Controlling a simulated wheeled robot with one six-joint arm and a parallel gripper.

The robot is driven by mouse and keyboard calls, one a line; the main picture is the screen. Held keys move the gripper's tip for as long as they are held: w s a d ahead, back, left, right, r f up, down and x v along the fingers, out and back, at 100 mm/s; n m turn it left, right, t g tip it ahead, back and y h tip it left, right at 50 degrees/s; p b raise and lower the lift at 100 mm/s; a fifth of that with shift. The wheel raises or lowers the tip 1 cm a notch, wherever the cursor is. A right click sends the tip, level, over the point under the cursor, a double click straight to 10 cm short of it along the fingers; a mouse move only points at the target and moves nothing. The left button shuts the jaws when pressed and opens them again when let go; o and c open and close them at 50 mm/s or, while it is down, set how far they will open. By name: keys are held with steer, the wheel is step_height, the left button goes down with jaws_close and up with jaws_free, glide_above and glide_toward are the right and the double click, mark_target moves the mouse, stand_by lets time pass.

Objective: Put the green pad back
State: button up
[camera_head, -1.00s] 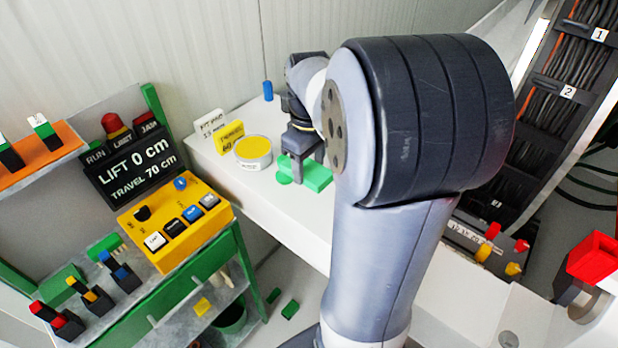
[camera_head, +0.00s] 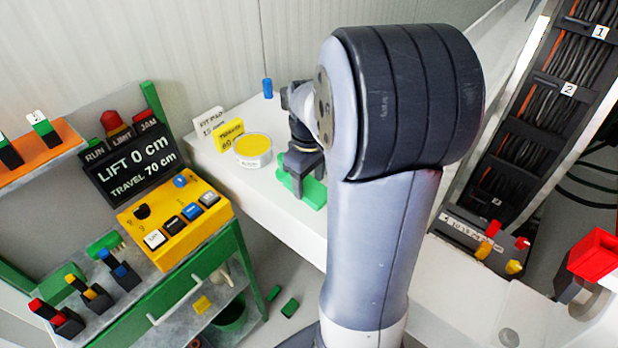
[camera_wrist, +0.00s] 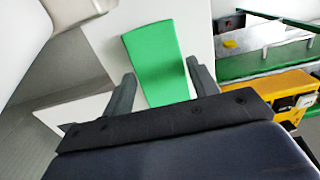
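The green pad (camera_head: 314,194) is a flat rectangular block at the white bench's front edge, partly hidden by my gripper in the head view. My gripper (camera_head: 308,182) points down over it. In the wrist view the pad (camera_wrist: 157,60) lies against white, its near end between my two separated fingers (camera_wrist: 161,68). The fingers look open, with a thin gap beside the pad on the left; a shadow falls on its right edge. I cannot tell exactly how high the fingertips are above the bench. A white sign reading FIT PAD (camera_head: 210,121) stands farther back.
The white bench (camera_head: 268,200) also carries a yellow-topped tin (camera_head: 252,148), a yellow sign (camera_head: 229,135) and a blue cylinder (camera_head: 268,88). A green cart with a yellow control box (camera_head: 175,220) stands left. Bare bench shows in front of the tin.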

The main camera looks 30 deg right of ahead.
mark_target(309, 186)
steer(key=o, duration=0.3)
steer(key=shift+r+p, duration=0.4)
steer(key=shift+r, duration=0.25)
step_height(309, 186, up, 12)
steer(key=shift+f+b, duration=0.25)
steer(key=shift+b, duration=0.15)
